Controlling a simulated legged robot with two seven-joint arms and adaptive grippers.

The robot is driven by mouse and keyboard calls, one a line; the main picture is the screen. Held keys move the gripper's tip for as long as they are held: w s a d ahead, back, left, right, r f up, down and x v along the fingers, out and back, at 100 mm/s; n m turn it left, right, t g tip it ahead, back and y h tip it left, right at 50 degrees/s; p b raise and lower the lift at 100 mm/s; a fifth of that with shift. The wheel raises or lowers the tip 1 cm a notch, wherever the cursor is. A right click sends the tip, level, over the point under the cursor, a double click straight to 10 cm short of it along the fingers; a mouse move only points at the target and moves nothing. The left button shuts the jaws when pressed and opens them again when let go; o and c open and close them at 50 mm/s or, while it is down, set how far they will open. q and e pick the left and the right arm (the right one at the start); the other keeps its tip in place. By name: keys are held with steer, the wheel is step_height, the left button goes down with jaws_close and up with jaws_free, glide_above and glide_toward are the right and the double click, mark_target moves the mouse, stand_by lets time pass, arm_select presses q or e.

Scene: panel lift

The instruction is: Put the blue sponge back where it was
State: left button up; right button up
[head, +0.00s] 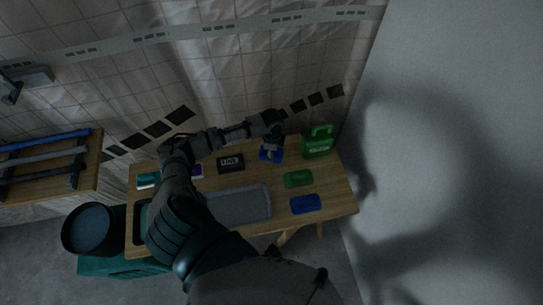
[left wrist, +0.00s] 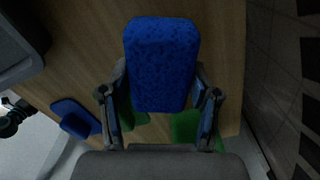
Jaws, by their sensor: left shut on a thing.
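A blue sponge (head: 264,156) is at the back right of the wooden table, under my left gripper (head: 272,147). In the left wrist view the blue sponge (left wrist: 162,60) sits between the two fingers of my left gripper (left wrist: 159,94), which is shut on it. I cannot tell whether the sponge touches the table. A flat blue piece (head: 305,204) lies at the front right of the table. A green piece (head: 298,178) lies just behind it. My right gripper is not in view.
A green case with a handle (head: 318,143) stands right of the sponge. A dark labelled box (head: 231,163) lies to its left. A grey tray (head: 238,206) lies at the table's front middle. A tiled wall (head: 230,80) rises close behind. A dark bucket (head: 89,228) stands at left.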

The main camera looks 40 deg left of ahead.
arm_select(q)
steer(key=f, duration=0.1)
steer(key=a+f, duration=0.1)
steer(key=f, duration=0.1)
steer(key=shift+s+a+f, duration=0.1)
steer(key=shift+f, duration=0.15)
steer(key=shift+a, duration=0.4)
steer(key=o, duration=1.2)
steer(key=shift+a+f, duration=0.25)
steer(key=shift+a, duration=0.05)
steer(key=shift+d+r, duration=0.2)
steer(key=shift+d, duration=0.45)
steer(key=shift+d+r, duration=0.3)
steer(key=shift+r, duration=0.25)
steer(key=r, duration=0.3)
steer(key=a+r+p, duration=0.1)
steer(key=r, duration=0.6)
steer(key=shift+a+r, duration=0.15)
steer(key=shift+a, duration=0.05)
steer(key=shift+d+r, duration=0.45)
steer(key=shift+d, duration=0.1)
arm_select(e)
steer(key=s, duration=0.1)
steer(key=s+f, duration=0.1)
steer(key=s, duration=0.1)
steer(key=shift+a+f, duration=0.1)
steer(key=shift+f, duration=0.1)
